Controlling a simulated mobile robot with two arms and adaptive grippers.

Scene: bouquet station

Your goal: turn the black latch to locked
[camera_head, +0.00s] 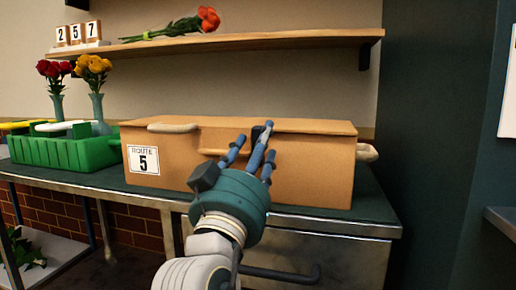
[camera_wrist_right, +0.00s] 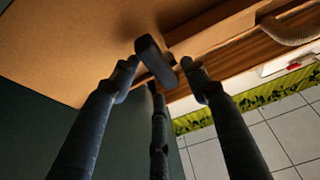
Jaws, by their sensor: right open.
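A brown box (camera_head: 300,170) with a "ROUTE 5" label stands on the table. The black latch (camera_head: 257,132) is on its front near the lid edge, partly hidden by my fingers. In the right wrist view, the latch (camera_wrist_right: 154,60) is a dark rounded bar, slanted in the picture. My right gripper (camera_head: 256,146) is in front of the box with its fingers open. In the wrist view, the fingertips (camera_wrist_right: 161,76) are on both sides of the latch, close to it; I cannot tell whether they touch. My left gripper is not in view.
A green crate (camera_head: 65,152) stands left of the box on the dark-topped table (camera_head: 365,208). Vases with red (camera_head: 54,70) and yellow flowers (camera_head: 93,66) stand behind it. A shelf (camera_head: 240,42) above holds a red flower (camera_head: 208,19) and number blocks (camera_head: 78,33).

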